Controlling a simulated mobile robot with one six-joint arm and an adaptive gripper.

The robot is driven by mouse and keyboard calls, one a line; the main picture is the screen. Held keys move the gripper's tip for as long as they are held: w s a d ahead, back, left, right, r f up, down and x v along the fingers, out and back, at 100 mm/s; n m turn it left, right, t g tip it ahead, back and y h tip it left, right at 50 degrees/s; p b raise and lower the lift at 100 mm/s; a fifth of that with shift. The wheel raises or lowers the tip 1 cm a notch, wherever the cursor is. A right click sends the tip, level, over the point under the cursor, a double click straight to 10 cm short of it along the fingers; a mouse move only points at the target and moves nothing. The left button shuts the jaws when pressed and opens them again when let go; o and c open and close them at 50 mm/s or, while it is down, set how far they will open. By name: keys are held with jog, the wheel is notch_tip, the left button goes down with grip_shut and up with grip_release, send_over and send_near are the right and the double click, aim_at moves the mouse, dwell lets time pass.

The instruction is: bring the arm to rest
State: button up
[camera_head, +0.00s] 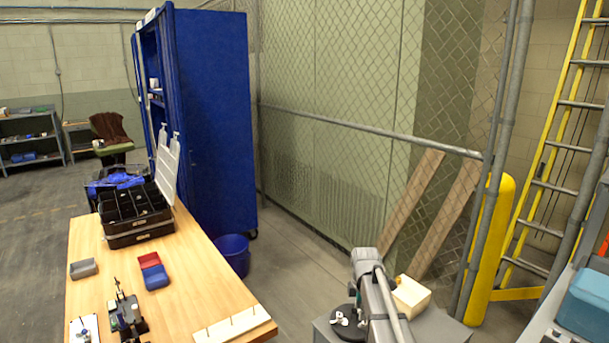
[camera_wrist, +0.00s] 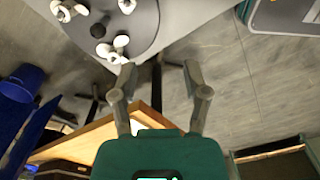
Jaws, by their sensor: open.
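My gripper (camera_wrist: 161,76) shows in the wrist view with its two fingers spread apart. Nothing is between them. The fingers are over open floor and the edge of the wooden table as seen from the wrist. A grey arm link of mine (camera_head: 375,295) stands at the bottom middle of the head view. I cannot make out the gripper in the head view.
A dark round plate (camera_wrist: 145,20) with white pieces lies beyond the fingers. A wooden table (camera_head: 205,290) holds a black toolbox (camera_head: 135,232), red and blue bins and small parts. A blue bucket (camera_head: 233,256) stands beside it. A cream block (camera_head: 411,297) is near my arm.

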jog(key=s+r+m, duration=0.1)
jog(key=s+m, duration=1.7)
jog(key=s, duration=0.3)
jog(key=shift+m+p, duration=0.3)
jog(key=shift+p, duration=0.15)
jog(key=shift+a, duration=0.1)
dwell(0.5)
